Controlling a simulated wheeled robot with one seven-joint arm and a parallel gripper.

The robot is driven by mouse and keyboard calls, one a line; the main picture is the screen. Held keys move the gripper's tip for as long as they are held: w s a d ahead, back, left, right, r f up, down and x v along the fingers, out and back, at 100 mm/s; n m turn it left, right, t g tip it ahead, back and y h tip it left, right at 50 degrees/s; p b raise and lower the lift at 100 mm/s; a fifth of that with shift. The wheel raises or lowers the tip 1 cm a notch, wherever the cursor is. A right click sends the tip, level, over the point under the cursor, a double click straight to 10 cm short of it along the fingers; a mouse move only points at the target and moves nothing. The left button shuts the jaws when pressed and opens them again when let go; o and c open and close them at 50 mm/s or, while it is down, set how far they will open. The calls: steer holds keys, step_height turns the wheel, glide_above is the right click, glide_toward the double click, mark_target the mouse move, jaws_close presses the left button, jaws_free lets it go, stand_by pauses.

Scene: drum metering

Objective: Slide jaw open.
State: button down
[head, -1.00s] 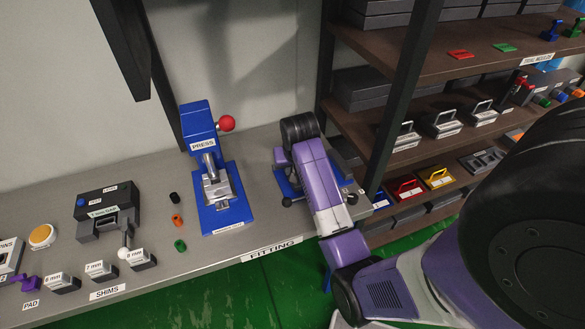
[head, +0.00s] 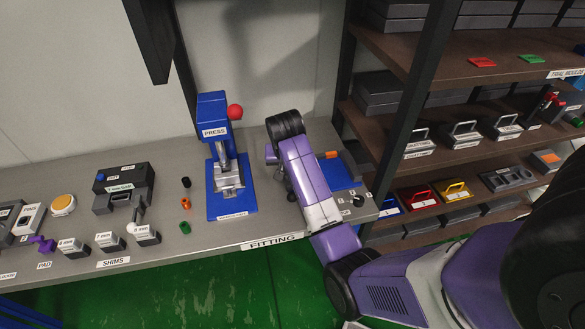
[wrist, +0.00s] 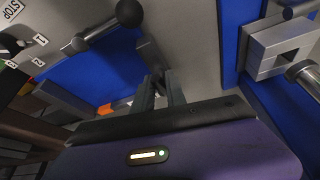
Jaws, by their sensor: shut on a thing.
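A blue-based fixture (head: 340,173) sits at the right end of the bench, partly hidden by my arm in the head view. Its blue base (wrist: 95,72) also shows in the wrist view. My gripper (wrist: 160,85) is over this base, its two fingers shut on a grey block (wrist: 150,58), which seems to be the slide jaw. The contact is dark and partly hidden. A small orange part (head: 327,155) shows at the back of the fixture; orange also shows left of the fingers in the wrist view. The head view hides my fingertips.
A blue press (head: 228,165) with a red ball stands left of my arm; its grey block (wrist: 278,48) is close at right in the wrist view. A black-knobbed lever (wrist: 108,25) lies near the fingers. Shelves (head: 430,150) stand close on the right.

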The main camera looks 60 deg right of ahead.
steer(key=c, duration=1.4)
jaws_free()
steer(key=shift+w+a+r, duration=0.1)
steer(key=shift+w+a, duration=0.05)
steer(key=shift+w, duration=0.15)
steer(key=shift+c, duration=0.2)
steer(key=shift+s, duration=0.1)
steer(key=v, duration=0.7)
steer(key=shift+a+r+b, duration=0.15)
steer(key=shift+r+b, duration=0.2)
steer(key=shift+b, duration=0.1)
